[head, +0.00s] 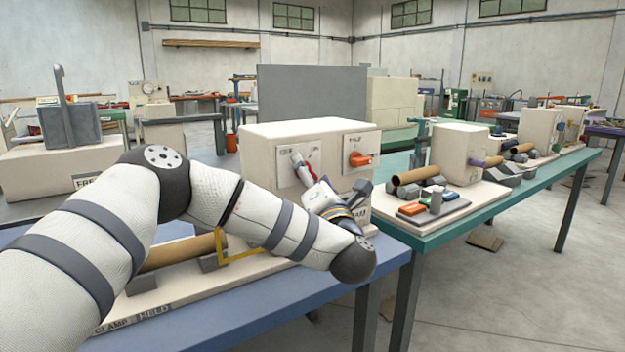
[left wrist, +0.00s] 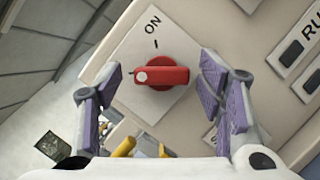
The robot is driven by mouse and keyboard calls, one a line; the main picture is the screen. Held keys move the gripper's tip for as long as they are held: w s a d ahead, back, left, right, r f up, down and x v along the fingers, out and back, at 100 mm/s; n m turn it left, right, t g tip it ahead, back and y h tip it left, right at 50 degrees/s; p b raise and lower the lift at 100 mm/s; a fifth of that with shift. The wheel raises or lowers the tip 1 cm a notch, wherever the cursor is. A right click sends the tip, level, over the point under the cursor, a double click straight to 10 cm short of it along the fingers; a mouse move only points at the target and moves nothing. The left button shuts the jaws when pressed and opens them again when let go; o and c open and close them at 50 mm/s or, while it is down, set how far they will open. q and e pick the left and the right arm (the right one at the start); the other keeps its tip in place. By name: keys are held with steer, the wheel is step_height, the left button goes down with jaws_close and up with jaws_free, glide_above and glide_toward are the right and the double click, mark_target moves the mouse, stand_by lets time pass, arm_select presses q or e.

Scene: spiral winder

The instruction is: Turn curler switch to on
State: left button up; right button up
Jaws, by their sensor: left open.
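The curler switch shows in the left wrist view as a red rotary knob (left wrist: 161,77) on a pale plate. The word ON and a tick mark stand above it. The knob's bar lies level in that view, with its white dot at the left end, away from the tick. My left gripper (left wrist: 163,70) is open, with one purple-padded finger on each side of the knob. In the head view my left gripper (head: 313,176) is at the left panel of the cream machine (head: 262,150), partly hiding the switch. I cannot tell whether the fingers touch the knob.
A second panel with an orange knob (head: 359,159) is to the right on the same machine. A cardboard tube (head: 180,252) lies on the base below my arm. The blue table (head: 250,325) adjoins a green table (head: 440,238) with similar machines.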

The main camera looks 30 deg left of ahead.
arm_select(q)
steer(key=shift+w+a, duration=0.1)
steer(key=shift+a, duration=0.05)
steer(key=c, duration=1.2)
steer(key=shift+o, duration=0.3)
